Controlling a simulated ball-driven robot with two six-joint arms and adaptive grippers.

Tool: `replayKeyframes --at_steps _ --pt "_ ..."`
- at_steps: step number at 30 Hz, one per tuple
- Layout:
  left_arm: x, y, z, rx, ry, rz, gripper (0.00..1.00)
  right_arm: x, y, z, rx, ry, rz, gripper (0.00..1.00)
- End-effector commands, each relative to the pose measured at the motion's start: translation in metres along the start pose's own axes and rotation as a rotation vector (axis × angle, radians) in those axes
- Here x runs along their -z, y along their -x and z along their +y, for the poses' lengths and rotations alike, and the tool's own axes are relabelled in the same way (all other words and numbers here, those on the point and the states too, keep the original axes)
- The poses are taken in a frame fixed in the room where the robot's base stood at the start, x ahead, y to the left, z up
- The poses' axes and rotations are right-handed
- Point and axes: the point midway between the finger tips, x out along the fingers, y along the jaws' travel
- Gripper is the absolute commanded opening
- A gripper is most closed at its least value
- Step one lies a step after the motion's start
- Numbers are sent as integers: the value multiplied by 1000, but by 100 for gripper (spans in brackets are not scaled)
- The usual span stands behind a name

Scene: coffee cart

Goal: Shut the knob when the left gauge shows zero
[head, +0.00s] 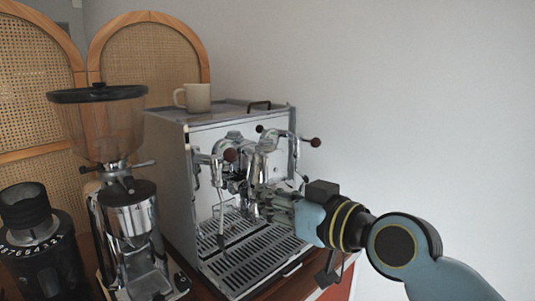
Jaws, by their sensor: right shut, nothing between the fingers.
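The espresso machine (171,160) stands in the middle of the head view, with its chrome front facing right. A dark round knob (230,155) sits at the left of the front, and another dark knob (315,142) sits at the right on a lever. My right gripper (258,197) reaches in from the right and is shut and empty, in front of the group head above the drip tray. I cannot tell whether it touches the machine. No gauge can be made out; the gripper and chrome parts cover part of the front. My left gripper is not in view.
A coffee grinder (130,215) with a dark-lidded hopper stands close at the left. A black dial device (45,260) is at the far left. A beige mug (197,98) sits on top of the machine. The slotted drip tray (245,257) is empty. The right side is bare wall.

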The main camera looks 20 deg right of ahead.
Motion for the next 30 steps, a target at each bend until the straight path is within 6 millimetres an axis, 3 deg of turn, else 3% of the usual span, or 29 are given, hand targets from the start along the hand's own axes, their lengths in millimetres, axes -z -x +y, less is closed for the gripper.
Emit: replayKeyframes --at_steps 1,3,6,11,21,30 --pt "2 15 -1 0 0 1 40 34 4 -4 9 8 35 0" --pt "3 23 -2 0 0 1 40 60 8 -8 18 17 70 0" --pt "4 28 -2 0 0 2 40 79 12 -10 25 22 98 0" --pt "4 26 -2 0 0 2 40 84 3 -11 26 22 109 0" --pt "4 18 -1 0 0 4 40 90 -61 -13 27 21 109 0" --pt "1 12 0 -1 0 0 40 82 -65 -11 26 24 101 0"
